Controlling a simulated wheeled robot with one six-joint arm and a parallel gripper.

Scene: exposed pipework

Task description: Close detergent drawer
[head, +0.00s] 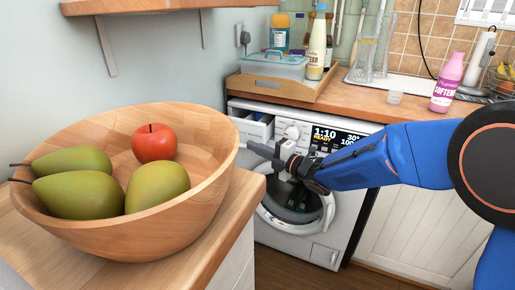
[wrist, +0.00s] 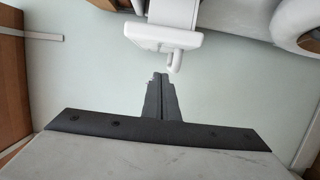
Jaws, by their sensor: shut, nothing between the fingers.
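The washing machine (head: 312,220) is white and stands under the wooden counter. Its detergent drawer (head: 252,126) is at the machine's upper left and is pulled out, with its inside showing from above. In the wrist view, the white drawer front (wrist: 163,37) is at the top centre, with a small hooked part at its right. My gripper (head: 253,147) is in front of the machine, just below and right of the drawer in the head view. Its dark fingers are shut and empty. In the wrist view, the fingertips (wrist: 160,77) point towards the drawer front, with a small gap visible.
A wooden bowl (head: 205,215) with an apple and pears stands on a near counter (head: 245,200) at left. The round machine door (head: 318,218) is below my gripper. A wooden tray (head: 275,88) with containers and a pink softener bottle (head: 447,85) stand on the far counter.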

